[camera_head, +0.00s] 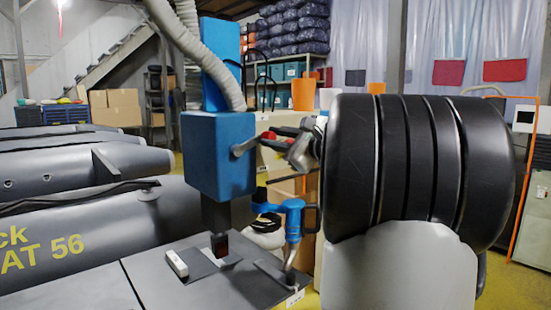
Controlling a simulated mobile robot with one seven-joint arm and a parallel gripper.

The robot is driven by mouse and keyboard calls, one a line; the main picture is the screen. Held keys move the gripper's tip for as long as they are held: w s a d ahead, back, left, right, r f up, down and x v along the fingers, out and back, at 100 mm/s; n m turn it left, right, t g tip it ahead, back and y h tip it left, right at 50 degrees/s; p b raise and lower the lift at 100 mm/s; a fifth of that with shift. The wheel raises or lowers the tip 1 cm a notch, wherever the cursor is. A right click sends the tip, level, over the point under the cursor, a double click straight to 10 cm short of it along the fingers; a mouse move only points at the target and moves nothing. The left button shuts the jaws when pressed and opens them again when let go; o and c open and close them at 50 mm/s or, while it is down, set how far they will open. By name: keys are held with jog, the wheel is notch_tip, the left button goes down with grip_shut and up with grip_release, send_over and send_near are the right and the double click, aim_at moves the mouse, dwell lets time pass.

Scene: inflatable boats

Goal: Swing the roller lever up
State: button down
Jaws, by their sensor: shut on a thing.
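The blue machine head (218,157) hangs on a blue column in the middle of the view. A short grey lever (245,146) sticks out from its right side and slants up to the right. My gripper (274,136) comes in from the right, at the lever's outer end, with red and dark parts showing there. It is shut on the lever. The fingertips are small in the picture and the exact grip is partly hidden. A small dark roller part (219,246) sits below the head, just over the grey worktable (75,290).
A blue hand tool (291,218) stands at the worktable's right edge, and a small white block (177,263) lies on the table. Grey inflatable boats (80,225) fill the left. A large ribbed hose (197,50) runs above the head. Black ribbed parts, seemingly of my arm, block the right side.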

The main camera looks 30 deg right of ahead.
jog(key=shift+s+a+r+n+b, duration=0.1)
jog(key=shift+a+r+n+b, duration=0.2)
jog(key=shift+r+n+b, duration=0.45)
jog(key=shift+a+r+n+b, duration=0.35)
jog(key=shift+n+b, duration=0.25)
jog(key=shift+n, duration=0.35)
jog(key=shift+r, duration=0.15)
jog(key=c, duration=1.5)
grip_release()
jog(key=s, duration=0.5)
jog(key=s+d, duration=0.1)
jog(key=s, duration=0.5)
jog(key=s+d+p, duration=0.1)
jog(key=s, duration=0.5)
jog(key=shift+s+d, duration=0.15)
jog(key=shift+d, duration=0.1)
